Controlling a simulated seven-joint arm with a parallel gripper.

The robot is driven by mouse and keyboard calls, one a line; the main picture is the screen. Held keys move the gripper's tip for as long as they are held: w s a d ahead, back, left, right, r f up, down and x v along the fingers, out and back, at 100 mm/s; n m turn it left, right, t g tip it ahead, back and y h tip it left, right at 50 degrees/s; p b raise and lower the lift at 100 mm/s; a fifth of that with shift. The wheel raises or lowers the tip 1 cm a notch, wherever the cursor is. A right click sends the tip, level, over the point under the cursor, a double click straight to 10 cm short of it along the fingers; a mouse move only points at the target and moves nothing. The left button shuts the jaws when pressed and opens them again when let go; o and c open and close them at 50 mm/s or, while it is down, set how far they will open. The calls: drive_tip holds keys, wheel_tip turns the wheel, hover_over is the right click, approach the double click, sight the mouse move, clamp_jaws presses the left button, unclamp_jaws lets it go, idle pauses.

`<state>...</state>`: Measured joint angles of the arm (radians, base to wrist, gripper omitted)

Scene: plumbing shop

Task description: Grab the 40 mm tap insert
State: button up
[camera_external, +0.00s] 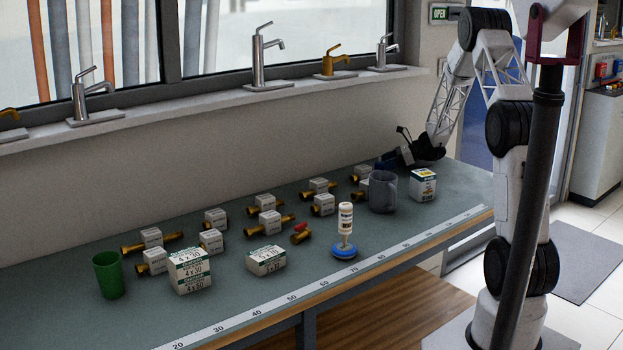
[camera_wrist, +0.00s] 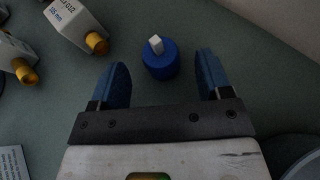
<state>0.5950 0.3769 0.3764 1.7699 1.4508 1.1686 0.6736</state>
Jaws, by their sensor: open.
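Several brass tap inserts with white label blocks lie in rows on the bench, among them one at the front left (camera_external: 152,261), one in the middle (camera_external: 267,203) and one towards the back right (camera_external: 318,187). I cannot read which is the 40 mm one in the external view. My gripper (camera_external: 388,160) is above the bench's far right end. In the wrist view, my gripper (camera_wrist: 162,62) is open and empty, its blue fingers apart.
A blue cylinder with a white top (camera_wrist: 160,62) appears between and beyond the fingertips. A grey mug (camera_external: 382,192) and a white box (camera_external: 422,185) stand near my gripper.

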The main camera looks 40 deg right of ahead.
sight(380, 163)
drive_tip(key=shift+x, duration=1.8)
drive_tip(key=c, duration=1)
drive_tip(key=shift+r, duration=0.15)
drive_tip(key=shift+r, duration=4.9)
